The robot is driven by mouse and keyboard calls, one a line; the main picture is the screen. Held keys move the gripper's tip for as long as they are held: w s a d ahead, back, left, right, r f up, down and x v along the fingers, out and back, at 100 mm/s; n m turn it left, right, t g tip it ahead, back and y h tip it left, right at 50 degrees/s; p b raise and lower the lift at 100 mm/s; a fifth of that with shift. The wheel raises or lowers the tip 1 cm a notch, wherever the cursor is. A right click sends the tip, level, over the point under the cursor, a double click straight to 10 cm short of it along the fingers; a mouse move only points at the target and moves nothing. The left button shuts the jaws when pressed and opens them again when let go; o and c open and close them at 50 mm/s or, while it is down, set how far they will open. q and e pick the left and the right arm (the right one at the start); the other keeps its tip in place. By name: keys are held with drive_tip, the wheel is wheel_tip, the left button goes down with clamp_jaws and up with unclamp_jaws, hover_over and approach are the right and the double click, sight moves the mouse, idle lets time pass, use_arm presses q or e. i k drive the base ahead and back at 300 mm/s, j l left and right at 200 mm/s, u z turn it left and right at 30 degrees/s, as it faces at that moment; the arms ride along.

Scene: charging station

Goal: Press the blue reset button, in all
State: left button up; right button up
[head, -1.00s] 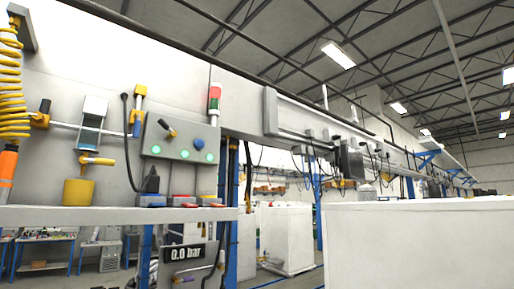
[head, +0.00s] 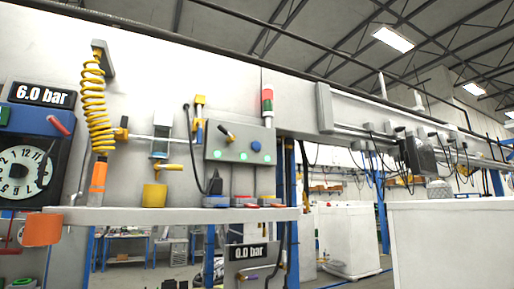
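A grey control box (head: 229,137) is fixed to the wall right of centre-left in the head view. A round blue button (head: 256,145) sits on its right half, above a row of green lights (head: 243,156). A black-handled switch (head: 226,133) is on the box's left half. Below, on the shelf, a small blue block (head: 216,201) stands beside two red-topped ones (head: 243,200). Neither of my grippers is in view, and nothing covers the blue button.
A coiled yellow hose (head: 94,105) hangs at left near a dial (head: 20,172). A red-green signal light (head: 267,103) stands above the box. A large white block (head: 450,245) fills the lower right.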

sight(256, 146)
drive_tip(key=i+j, duration=0.4)
drive_tip(key=j, duration=0.2)
drive_tip(key=i+j+u, duration=0.1)
drive_tip(key=i+j, duration=0.35)
drive_tip(key=j, duration=0.15)
